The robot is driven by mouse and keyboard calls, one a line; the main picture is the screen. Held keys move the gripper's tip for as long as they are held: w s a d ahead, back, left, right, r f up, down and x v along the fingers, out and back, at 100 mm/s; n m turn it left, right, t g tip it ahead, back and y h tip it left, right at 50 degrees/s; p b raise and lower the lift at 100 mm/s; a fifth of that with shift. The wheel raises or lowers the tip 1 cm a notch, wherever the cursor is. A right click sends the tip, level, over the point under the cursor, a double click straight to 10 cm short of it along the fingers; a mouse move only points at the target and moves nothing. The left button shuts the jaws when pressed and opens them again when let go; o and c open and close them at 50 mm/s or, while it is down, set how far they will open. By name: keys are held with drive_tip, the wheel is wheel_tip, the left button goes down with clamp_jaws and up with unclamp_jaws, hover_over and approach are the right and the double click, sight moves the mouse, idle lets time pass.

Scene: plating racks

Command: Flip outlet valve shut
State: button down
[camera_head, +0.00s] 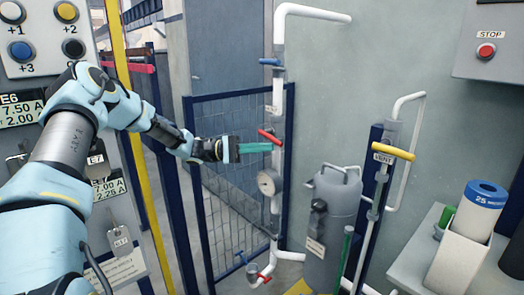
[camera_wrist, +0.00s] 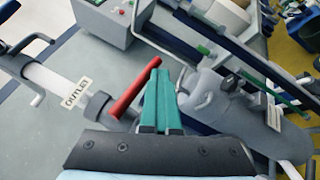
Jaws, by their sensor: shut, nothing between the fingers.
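The outlet valve's red lever (camera_head: 269,136) sits on the white vertical pipe (camera_head: 289,104), above a round gauge. It points out to the left across the pipe, slightly tilted. In the wrist view the red lever (camera_wrist: 133,90) runs just left of my fingers, beside the OUTLET label (camera_wrist: 75,92). My gripper (camera_head: 271,147) has teal fingers shut together with nothing between them. In the wrist view the fingertips (camera_wrist: 160,76) lie beside the lever's free end. Whether they touch it, I cannot tell.
A blue lever (camera_head: 270,61) is higher on the pipe, and the gauge (camera_head: 267,183) is below. A grey tank (camera_head: 333,215) and a yellow VENT lever (camera_head: 393,151) stand to the right. A blue mesh gate (camera_head: 222,125) is behind my gripper. A control panel (camera_head: 40,40) is at left.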

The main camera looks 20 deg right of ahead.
drive_tip(key=shift+s+d+r, duration=0.1)
drive_tip(key=shift+s+r, duration=0.1)
drive_tip(key=shift+r, duration=0.1)
idle(0.4)
wheel_tip(320, 180, up, 11)
drive_tip(key=b, duration=0.1)
drive_tip(key=shift+w+d+f, duration=0.15)
drive_tip(key=shift+w+d, duration=0.15)
idle(0.3)
drive_tip(key=s+a+f+n+t+y, duration=0.1)
drive_tip(key=s+a+f+t+y, duration=0.25)
drive_tip(key=a+f, duration=0.35)
drive_tip(key=s+a+f+n+t+y, duration=0.1)
drive_tip(key=s+a+f+t+y, duration=0.3)
drive_tip(key=f, duration=0.4)
drive_tip(key=s+a+f+t+y+p, duration=0.1)
drive_tip(key=a+t+y, duration=0.2)
drive_tip(key=a, duration=1)
drive_tip(key=s+a+t+y+p, duration=0.1)
drive_tip(key=a+t+y, duration=0.3)
drive_tip(key=a, duration=1)
drive_tip(key=shift+s+a+f+y, duration=0.25)
drive_tip(key=shift+s+f+y, duration=0.15)
drive_tip(key=shift+s, duration=0.3)
